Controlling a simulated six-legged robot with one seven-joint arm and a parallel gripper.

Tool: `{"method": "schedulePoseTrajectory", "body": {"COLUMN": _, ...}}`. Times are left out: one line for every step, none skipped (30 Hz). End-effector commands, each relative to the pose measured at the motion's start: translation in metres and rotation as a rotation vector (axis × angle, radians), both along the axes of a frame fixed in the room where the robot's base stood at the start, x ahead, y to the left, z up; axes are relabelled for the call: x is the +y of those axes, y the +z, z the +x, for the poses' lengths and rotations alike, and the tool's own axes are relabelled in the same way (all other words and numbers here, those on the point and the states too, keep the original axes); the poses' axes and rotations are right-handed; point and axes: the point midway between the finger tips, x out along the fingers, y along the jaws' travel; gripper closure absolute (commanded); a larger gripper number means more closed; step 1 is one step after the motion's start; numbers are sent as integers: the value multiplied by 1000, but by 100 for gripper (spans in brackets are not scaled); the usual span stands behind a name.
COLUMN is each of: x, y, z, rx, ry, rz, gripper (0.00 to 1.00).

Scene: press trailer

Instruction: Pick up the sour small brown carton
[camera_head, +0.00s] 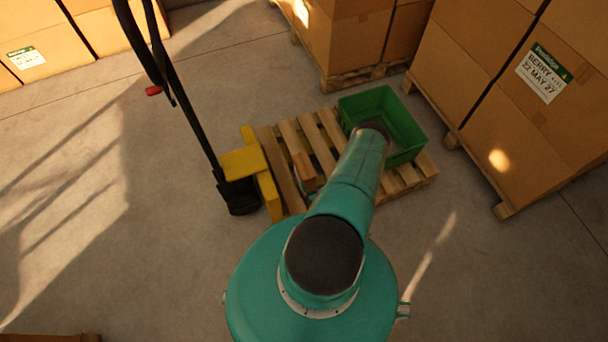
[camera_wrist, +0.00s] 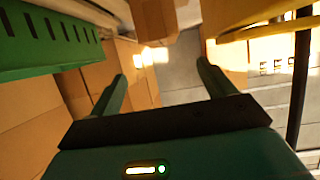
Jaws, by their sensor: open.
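A small brown carton (camera_head: 305,172) sits on the wooden pallet (camera_head: 285,178) in the head view, left of my arm. In the wrist view, a brown box face (camera_wrist: 153,16) shows at the top centre, beyond the gap between my fingers; it looks like this carton. My gripper (camera_wrist: 162,76) is open, with its two green fingers apart and nothing between them. My arm hides the gripper in the head view. No lettering on the carton can be read.
A green crate (camera_head: 408,128) stands on the pallet's right part; it also shows in the wrist view (camera_wrist: 45,45). A yellow and black pallet jack (camera_head: 243,163) stands at the pallet's left. Stacked large cartons (camera_head: 478,85) stand right and behind.

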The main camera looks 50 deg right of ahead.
Motion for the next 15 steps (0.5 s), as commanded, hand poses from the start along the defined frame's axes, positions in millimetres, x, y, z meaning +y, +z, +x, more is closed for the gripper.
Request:
{"method": "schedulePoseTrajectory", "body": {"x": -5, "y": -4, "z": 8, "rx": -2, "ry": 0, "rz": -1, "gripper": 18}}
{"method": "schedulePoseTrajectory", "body": {"x": -8, "y": -6, "z": 13, "rx": -2, "ry": 0, "rz": 0, "gripper": 18}}
{"method": "schedulePoseTrajectory", "body": {"x": -12, "y": -9, "z": 19, "rx": -2, "ry": 0, "rz": -1, "gripper": 18}}
{"method": "schedulePoseTrajectory", "body": {"x": -15, "y": -12, "z": 23, "rx": -2, "ry": 0, "rz": -1, "gripper": 18}}
{"method": "schedulePoseTrajectory", "body": {"x": -18, "y": -14, "z": 28, "rx": -2, "ry": 0, "rz": -1, "gripper": 18}}
{"method": "schedulePoseTrajectory", "body": {"x": -22, "y": -16, "z": 34, "rx": -2, "ry": 0, "rz": -1, "gripper": 18}}
{"method": "schedulePoseTrajectory", "body": {"x": -24, "y": -19, "z": 38, "rx": -1, "ry": 1, "rz": 0, "gripper": 18}}
{"method": "schedulePoseTrajectory", "body": {"x": -27, "y": -21, "z": 42, "rx": 0, "ry": 1, "rz": 0, "gripper": 18}}
{"method": "schedulePoseTrajectory", "body": {"x": -29, "y": -23, "z": 46, "rx": -1, "ry": 1, "rz": 0, "gripper": 18}}
{"method": "schedulePoseTrajectory", "body": {"x": -31, "y": -24, "z": 49, "rx": 0, "ry": 1, "rz": 0, "gripper": 18}}
{"method": "schedulePoseTrajectory", "body": {"x": -33, "y": -24, "z": 51, "rx": 0, "ry": 1, "rz": 0, "gripper": 18}}
{"method": "schedulePoseTrajectory", "body": {"x": -34, "y": -25, "z": 53, "rx": 0, "ry": 1, "rz": 0, "gripper": 18}}
{"method": "schedulePoseTrajectory", "body": {"x": -35, "y": -26, "z": 54, "rx": 0, "ry": 1, "rz": 0, "gripper": 18}}
{"method": "schedulePoseTrajectory", "body": {"x": -36, "y": -27, "z": 55, "rx": 1, "ry": 1, "rz": 1, "gripper": 18}}
{"method": "schedulePoseTrajectory", "body": {"x": -36, "y": -29, "z": 58, "rx": 1, "ry": 1, "rz": 1, "gripper": 18}}
